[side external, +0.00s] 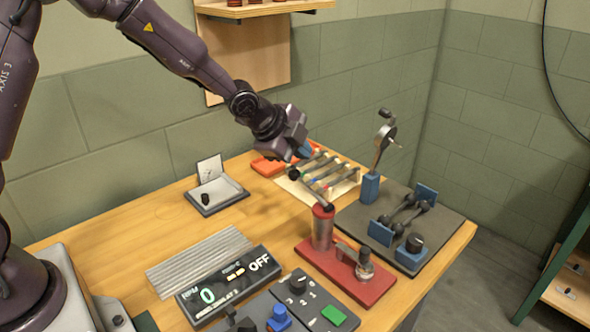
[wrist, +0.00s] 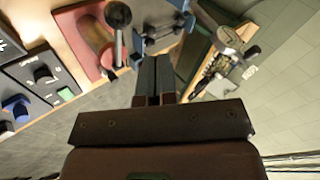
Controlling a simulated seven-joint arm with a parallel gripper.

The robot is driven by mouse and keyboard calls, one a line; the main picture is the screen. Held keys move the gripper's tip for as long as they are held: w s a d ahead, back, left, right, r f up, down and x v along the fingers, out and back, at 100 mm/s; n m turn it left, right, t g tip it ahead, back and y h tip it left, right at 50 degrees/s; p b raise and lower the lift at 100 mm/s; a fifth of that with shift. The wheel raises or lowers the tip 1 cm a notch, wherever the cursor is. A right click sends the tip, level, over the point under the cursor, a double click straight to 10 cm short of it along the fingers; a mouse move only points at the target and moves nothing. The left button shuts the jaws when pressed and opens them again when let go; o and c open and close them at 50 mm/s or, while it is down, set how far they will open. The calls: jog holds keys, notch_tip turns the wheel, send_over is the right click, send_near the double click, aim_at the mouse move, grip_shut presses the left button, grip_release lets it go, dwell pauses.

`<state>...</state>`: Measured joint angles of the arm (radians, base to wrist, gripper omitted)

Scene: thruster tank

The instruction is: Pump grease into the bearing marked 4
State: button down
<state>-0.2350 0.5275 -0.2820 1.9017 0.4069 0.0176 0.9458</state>
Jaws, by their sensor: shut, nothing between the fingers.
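A red cylinder (side external: 323,228) stands upright on a red base plate (side external: 372,293), looking like a grease pump. A dark lever (side external: 313,193) slopes from its top up and left to a black ball knob (side external: 294,174). In the wrist view, the knob (wrist: 118,14) shows at the top, over the red plate (wrist: 82,38). My gripper (side external: 306,151) is shut and empty, up and right of the knob and apart from it. Its closed fingers (wrist: 155,62) show in the wrist view. I cannot make out a bearing marked 4 in either view.
A rack (side external: 340,182) with coloured bars lies behind the pump. A dark board (side external: 440,235) with a crank stand (side external: 372,186) and blue blocks is at the right. A display (side external: 232,285) reads 0 and OFF; a knob panel (side external: 310,305) is in front.

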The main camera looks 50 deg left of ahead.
jog(key=shift+d+r, duration=0.2)
jog(key=shift+r, duration=0.55)
jog(key=shift+d+r, duration=0.2)
jog(key=shift+r, duration=0.55)
jog(key=s+a+n+g+y, duration=0.2)
jog(key=s+a+n+g, duration=0.15)
jog(key=s+n, duration=0.5)
jog(key=s+r+n, duration=0.3)
jog(key=s+r, duration=0.3)
jog(key=s, duration=0.5)
jog(key=s+d+r+n+t, duration=0.1)
jog(key=s+r+n, duration=0.2)
jog(key=s, duration=0.8)
notch_tip(320, 180, up, 3)
jog(key=shift+f+h, duration=0.15)
jog(key=shift+h, duration=0.25)
jog(key=shift+s+d+n, duration=0.1)
jog(key=shift+n, duration=0.15)
